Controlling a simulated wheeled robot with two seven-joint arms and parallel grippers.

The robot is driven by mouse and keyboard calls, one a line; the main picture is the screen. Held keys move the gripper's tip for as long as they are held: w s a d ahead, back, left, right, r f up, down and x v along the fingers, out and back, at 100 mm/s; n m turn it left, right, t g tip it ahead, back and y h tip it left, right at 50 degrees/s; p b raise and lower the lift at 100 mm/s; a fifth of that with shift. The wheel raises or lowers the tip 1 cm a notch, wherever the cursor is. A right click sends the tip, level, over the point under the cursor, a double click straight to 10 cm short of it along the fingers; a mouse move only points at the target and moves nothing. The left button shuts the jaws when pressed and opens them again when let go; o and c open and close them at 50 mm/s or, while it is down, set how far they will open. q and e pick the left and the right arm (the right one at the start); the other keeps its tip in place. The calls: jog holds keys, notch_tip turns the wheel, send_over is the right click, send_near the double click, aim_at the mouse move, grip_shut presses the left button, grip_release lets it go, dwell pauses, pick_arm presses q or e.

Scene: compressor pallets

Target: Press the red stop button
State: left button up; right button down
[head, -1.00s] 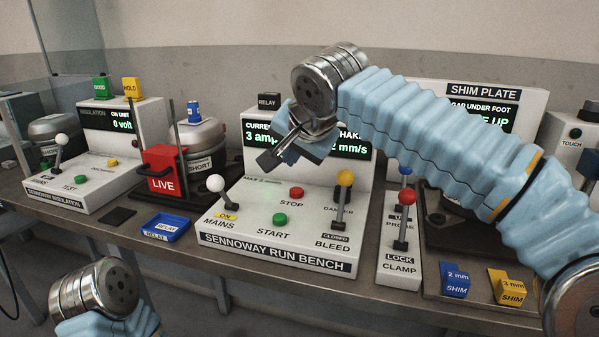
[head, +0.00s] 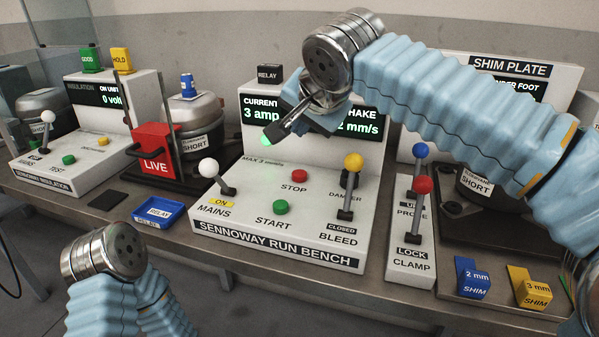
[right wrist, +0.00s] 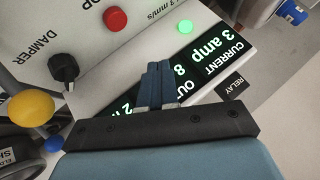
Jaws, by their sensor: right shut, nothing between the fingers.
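The red stop button (head: 299,175) sits on the sloped white panel of the Sennoway run bench (head: 240,195), above the label STOP. It also shows in the right wrist view (right wrist: 115,19), uncovered. My right gripper (head: 271,136) is shut and empty. It hangs in front of the bench's display, to the upper left of the button in the head view and apart from it. Its fingertips also show in the right wrist view (right wrist: 160,68), pointing toward the panel's upper edge. My left arm shows at lower left, but its fingers are out of sight.
A green start button (head: 280,207), a white-knobbed mains lever (head: 208,168) and a yellow-knobbed lever (head: 353,162) surround the button. A lit green lamp (right wrist: 185,27) is near my right fingertips.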

jog(key=b, duration=0.2)
send_over(302, 176)
notch_tip(302, 176, down, 4)
jog(key=shift+w+f, duration=0.15)
jog(key=shift+f, duration=0.05)
jog(key=shift+f+b, duration=0.7)
jog(key=shift+f, duration=0.1)
dwell(1.1)
jog(key=shift+f+b, duration=0.4)
jog(key=shift+f+b, duration=0.5)
jog(key=shift+f, duration=0.1)
dwell(0.8)
jog(key=shift+r, duration=0.15)
jog(key=shift+r+p, duration=0.8)
